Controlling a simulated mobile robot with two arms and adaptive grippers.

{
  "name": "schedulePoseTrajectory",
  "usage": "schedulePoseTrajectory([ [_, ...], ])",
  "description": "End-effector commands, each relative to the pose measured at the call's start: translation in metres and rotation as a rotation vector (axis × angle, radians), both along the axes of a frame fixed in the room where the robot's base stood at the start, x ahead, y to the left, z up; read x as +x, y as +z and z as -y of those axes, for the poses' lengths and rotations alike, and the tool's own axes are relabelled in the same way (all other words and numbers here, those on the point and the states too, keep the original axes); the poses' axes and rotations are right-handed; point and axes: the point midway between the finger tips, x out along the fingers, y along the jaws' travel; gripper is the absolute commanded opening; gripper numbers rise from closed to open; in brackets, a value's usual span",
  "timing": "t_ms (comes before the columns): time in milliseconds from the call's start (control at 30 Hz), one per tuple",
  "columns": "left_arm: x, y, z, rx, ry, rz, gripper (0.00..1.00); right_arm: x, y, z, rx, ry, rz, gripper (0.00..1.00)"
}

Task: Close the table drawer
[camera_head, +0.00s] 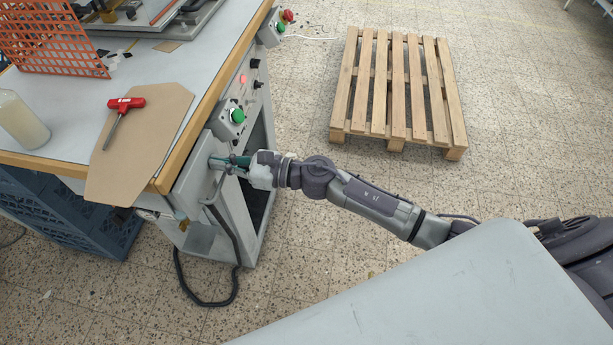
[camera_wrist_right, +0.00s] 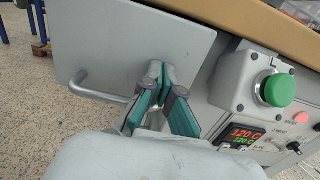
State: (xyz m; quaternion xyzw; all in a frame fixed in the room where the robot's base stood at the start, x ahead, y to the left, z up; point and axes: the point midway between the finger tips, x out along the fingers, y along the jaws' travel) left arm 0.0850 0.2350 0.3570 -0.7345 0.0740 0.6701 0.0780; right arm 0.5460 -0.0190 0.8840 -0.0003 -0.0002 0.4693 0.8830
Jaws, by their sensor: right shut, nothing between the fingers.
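The table drawer's grey front (camera_head: 193,172) is below the table's wooden edge, near the corner. In the right wrist view the drawer front (camera_wrist_right: 125,35) fills the upper left, with a bar handle (camera_wrist_right: 95,93) on it. A narrow dark gap shows beside its right edge, and I cannot tell how far out it stands. My right gripper (camera_head: 222,162) is shut and empty, its fingers pointing at the drawer front. In the right wrist view its green-padded fingertips (camera_wrist_right: 157,72) are at the panel, to the right of the handle; contact is unclear. My left gripper is not in view.
A green button box (camera_head: 230,122) and a temperature display (camera_wrist_right: 243,135) are close to the gripper. A black cable (camera_head: 235,260) hangs below. The table bears a cardboard sheet (camera_head: 150,150) and red-handled tool (camera_head: 125,104). Blue crates (camera_head: 70,215) stand underneath; a pallet (camera_head: 398,85) lies behind.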

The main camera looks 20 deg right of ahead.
Motion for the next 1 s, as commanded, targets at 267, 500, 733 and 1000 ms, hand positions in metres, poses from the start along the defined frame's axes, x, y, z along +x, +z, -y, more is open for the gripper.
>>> schedulePoseTrajectory([
  [267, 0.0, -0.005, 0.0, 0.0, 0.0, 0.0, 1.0, 0.017, 0.0, -0.025, 0.0, 0.0, 0.0, 0.0],
  [500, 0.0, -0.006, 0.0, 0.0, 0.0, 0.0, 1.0, 0.02, 0.001, -0.029, 0.002, -0.001, 0.0, 0.0],
  [733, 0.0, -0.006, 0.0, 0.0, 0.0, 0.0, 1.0, 0.02, 0.002, -0.03, 0.003, -0.001, 0.002, 0.0],
  [1000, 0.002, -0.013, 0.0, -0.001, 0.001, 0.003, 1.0, 0.025, 0.001, -0.021, 0.004, -0.002, 0.005, 0.0],
])
